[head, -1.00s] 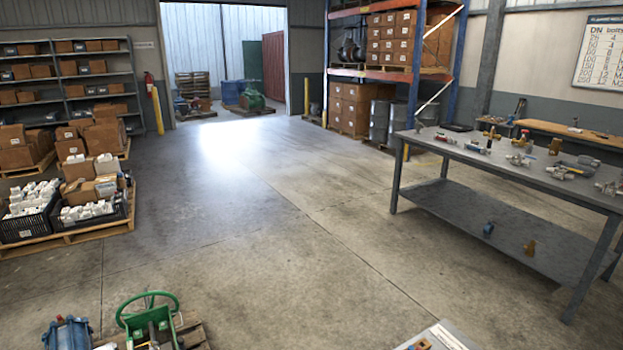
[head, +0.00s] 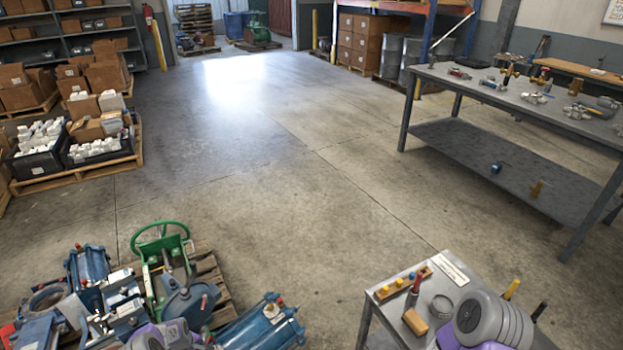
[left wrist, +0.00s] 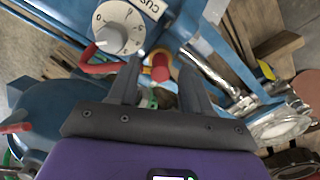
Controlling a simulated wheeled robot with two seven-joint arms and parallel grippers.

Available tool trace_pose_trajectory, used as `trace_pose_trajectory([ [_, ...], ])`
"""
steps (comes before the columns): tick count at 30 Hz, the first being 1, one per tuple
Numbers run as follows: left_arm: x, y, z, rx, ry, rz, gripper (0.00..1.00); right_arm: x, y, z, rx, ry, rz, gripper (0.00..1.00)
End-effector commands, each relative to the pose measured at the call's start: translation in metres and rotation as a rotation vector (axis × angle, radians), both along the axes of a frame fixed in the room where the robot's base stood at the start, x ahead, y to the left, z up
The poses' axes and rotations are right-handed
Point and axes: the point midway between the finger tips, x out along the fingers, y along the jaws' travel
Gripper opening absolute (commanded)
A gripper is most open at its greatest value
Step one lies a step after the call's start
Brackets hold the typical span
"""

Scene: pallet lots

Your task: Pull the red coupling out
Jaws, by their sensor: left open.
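In the left wrist view a small red part (left wrist: 160,69), perhaps the red coupling, sits with an orange-yellow ring on blue equipment. My left gripper (left wrist: 161,72) is open, its two dark fingers on either side of the red part in the picture. I cannot tell whether they touch it. A white dial (left wrist: 117,28) with a red curved part (left wrist: 92,64) is just to the left. In the head view only purple parts of my left arm show at the bottom; its fingers are hidden. My right arm's grey and purple links show at bottom right, without visible fingertips.
Blue cylinders (head: 262,328) and a green handwheel (head: 160,238) crowd a wooden pallet (head: 207,268). A small grey cart (head: 452,300) with tools stands at right. A long workbench (head: 520,105) with fittings is behind it. The middle floor is clear.

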Motion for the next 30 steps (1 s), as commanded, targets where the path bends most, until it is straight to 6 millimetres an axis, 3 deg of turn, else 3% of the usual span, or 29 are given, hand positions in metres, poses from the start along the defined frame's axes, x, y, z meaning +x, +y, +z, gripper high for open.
trace_pose_trajectory([
  [7,0.0001,-0.0005,-0.0140,0.000,0.000,0.001,0.49,0.0000,0.0002,0.0005,0.000,0.000,0.000,0.00],
  [30,0.0007,-0.0010,-0.0146,-0.001,0.000,0.000,0.49,-0.0002,0.0001,0.0004,0.000,0.000,0.000,0.00],
])
